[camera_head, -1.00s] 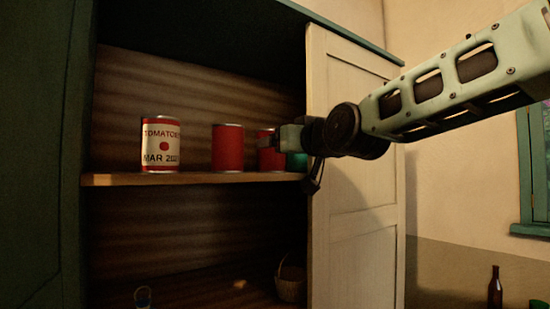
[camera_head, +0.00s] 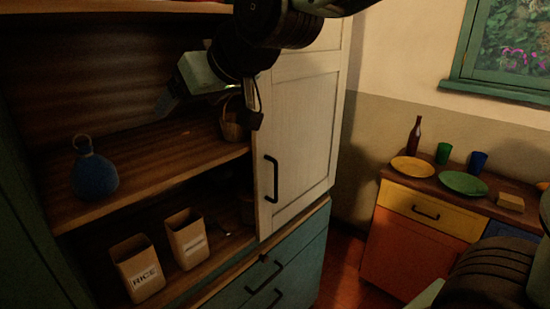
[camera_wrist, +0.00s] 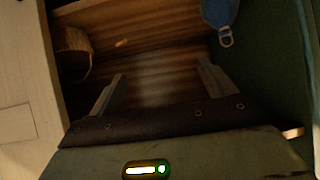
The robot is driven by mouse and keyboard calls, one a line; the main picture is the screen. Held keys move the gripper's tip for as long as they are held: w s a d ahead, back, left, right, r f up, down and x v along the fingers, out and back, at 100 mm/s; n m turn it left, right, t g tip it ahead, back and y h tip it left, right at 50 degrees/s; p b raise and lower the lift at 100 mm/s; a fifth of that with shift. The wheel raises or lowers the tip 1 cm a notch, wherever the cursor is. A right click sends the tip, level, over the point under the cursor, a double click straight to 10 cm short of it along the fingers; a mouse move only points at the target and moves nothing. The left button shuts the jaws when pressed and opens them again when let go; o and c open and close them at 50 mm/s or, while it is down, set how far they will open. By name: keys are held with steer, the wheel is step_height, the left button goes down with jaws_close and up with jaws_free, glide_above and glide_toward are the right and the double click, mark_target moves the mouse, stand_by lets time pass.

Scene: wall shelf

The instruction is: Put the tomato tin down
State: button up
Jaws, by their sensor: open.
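No tomato tin shows in either current view. The shelf board (camera_head: 130,6) on which the tins stood earlier shows only as an edge along the top of the head view. My gripper (camera_head: 168,100) is in front of the middle shelf (camera_head: 155,165), between the blue flask (camera_head: 95,176) and the wicker basket (camera_head: 234,120). In the wrist view my gripper (camera_wrist: 160,78) has its two fingers wide apart, with nothing between them. The flask (camera_wrist: 219,14) and basket (camera_wrist: 75,52) also show there, beyond the fingers.
A rice box (camera_head: 138,268) and a second box (camera_head: 186,238) stand on the lower shelf. A pale cupboard door (camera_head: 300,140) stands right of the shelves. A counter with plates (camera_head: 463,183), cups and a bottle (camera_head: 414,135) is at the right. The middle shelf's centre is clear.

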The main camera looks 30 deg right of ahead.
steer(key=s+d+f+n+g+h, duration=0.1)
steer(key=s+f+n+g+h, duration=0.2)
steer(key=s+f+g, duration=0.7)
steer(key=s+f, duration=1.1)
steer(key=s, duration=0.3)
steer(key=shift+d+f+h, duration=0.15)
steer(key=shift+h, duration=0.25)
